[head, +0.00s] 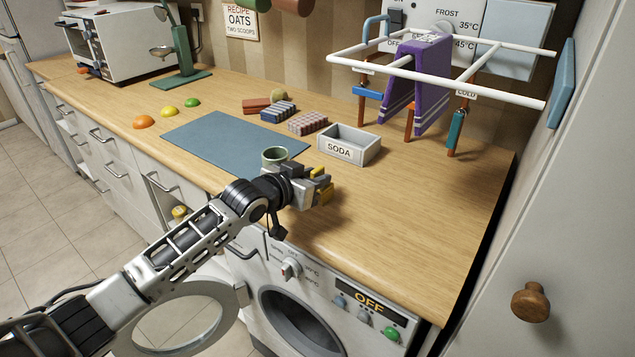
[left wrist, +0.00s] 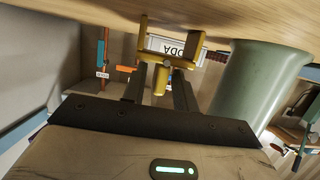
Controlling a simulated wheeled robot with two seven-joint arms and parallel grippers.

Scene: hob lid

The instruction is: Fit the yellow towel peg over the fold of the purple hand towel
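The purple hand towel (head: 417,85) hangs folded over a white rail of the rack at the back right, its fold (head: 427,41) uppermost. The yellow towel peg (head: 322,185) is at my left gripper's fingertips, low over the counter's front part. In the left wrist view, the peg (left wrist: 168,58) has its prongs towards the counter and its stem between the two dark fingers. My left gripper (head: 312,186) looks open, with a slight gap on each side of the stem; it also shows in the left wrist view (left wrist: 158,88). My right gripper is out of view.
The green cup (head: 275,156) stands close beside the gripper. The SODA tray (head: 349,145) is behind it. The white rack (head: 490,88) carries coloured pegs beneath its rails. The wooden counter (head: 420,220) is clear to the right. A tall cabinet door (head: 560,230) bounds the right.

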